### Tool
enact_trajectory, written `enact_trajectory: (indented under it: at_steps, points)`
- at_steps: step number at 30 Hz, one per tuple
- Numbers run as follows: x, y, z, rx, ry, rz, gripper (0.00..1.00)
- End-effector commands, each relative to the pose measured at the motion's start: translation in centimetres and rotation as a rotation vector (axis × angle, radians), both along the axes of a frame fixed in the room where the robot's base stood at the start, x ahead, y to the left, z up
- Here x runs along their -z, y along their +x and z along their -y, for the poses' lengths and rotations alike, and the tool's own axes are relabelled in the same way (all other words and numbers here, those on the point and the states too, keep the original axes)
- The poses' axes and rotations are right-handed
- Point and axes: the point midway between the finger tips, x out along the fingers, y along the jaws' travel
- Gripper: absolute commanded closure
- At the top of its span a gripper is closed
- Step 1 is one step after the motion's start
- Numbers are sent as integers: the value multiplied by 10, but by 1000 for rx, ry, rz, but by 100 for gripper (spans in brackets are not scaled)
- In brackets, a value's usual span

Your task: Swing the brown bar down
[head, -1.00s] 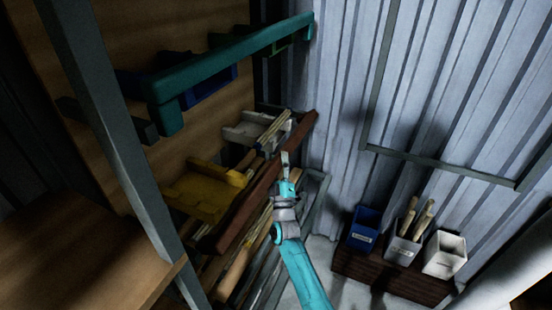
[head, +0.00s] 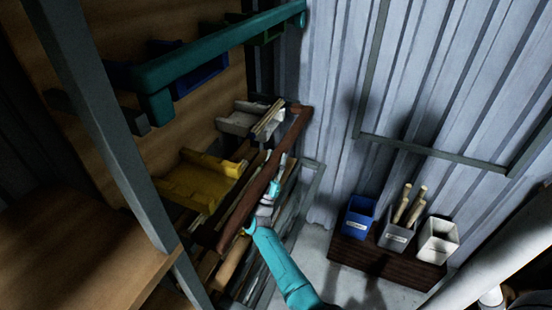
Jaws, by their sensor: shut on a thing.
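The brown bar (head: 243,207) runs slantwise across the front of the rack, from the lower middle up to its bent far end near the metal wall. A teal bar (head: 215,58) of similar shape sits above it, apart from it. My gripper (head: 275,187) is at the right side of the brown bar, around its middle, and is shut on it. The fingertips are small and partly hidden by the bar. My turquoise arm reaches up to it from below.
Behind the bars are a yellow bin (head: 203,178), a white bin (head: 238,122) and a blue bin (head: 200,80). A grey post (head: 105,135) and a wooden surface (head: 75,240) stand at left. Labelled containers sit on a dark crate (head: 385,262) at right. Floor shows between.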

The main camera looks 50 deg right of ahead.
Motion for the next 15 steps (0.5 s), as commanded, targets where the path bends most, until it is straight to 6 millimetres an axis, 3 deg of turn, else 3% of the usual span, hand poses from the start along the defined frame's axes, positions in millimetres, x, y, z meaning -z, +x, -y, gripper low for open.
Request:
enact_trajectory:
  at_steps: [13,14,15]
  points:
    - [2,0,0,0,5,4,100]
    - [2,0,0,0,5,4,56]
    - [2,0,0,0,5,4,46]
